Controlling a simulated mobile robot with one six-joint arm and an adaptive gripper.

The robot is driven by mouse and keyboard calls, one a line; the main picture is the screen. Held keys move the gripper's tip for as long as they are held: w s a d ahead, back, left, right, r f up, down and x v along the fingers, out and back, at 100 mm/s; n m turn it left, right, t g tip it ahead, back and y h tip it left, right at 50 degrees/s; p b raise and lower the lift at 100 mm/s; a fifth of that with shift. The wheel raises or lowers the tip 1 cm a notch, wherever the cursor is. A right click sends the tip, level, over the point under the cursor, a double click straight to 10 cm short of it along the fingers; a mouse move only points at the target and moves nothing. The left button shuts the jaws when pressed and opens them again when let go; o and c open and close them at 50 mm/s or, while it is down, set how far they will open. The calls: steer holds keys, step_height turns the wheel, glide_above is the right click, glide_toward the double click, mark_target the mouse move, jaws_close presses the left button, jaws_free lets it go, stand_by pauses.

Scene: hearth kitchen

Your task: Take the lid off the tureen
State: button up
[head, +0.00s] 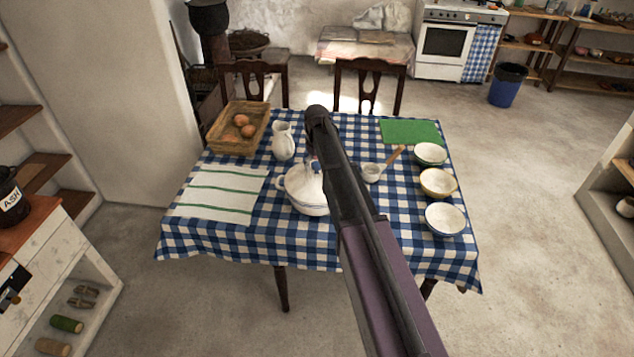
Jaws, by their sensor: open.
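The white tureen (311,209) stands on the checked tablecloth near the middle of the table, with a blue line around its body and a handle at its left. Its white lid (298,183) sits on top.
A white pitcher (283,141) and a basket (221,141) with brown eggs stand behind left. A striped cloth (222,195) lies left. A small white pot (371,175), several bowls (446,219) and a green mat (411,132) are right. The cloth-covered front edge is clear.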

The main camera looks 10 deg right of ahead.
stand_by(0.5)
jaws_close()
steer(key=shift+r, duration=0.25)
step_height(320, 180, up, 4)
steer(key=p, duration=0.4)
steer(key=shift+f, duration=0.15)
steer(key=s+p, duration=0.1)
steer(key=s, duration=1.5)
steer(key=shift+a+r, duration=0.2)
steer(key=shift+r, duration=0.25)
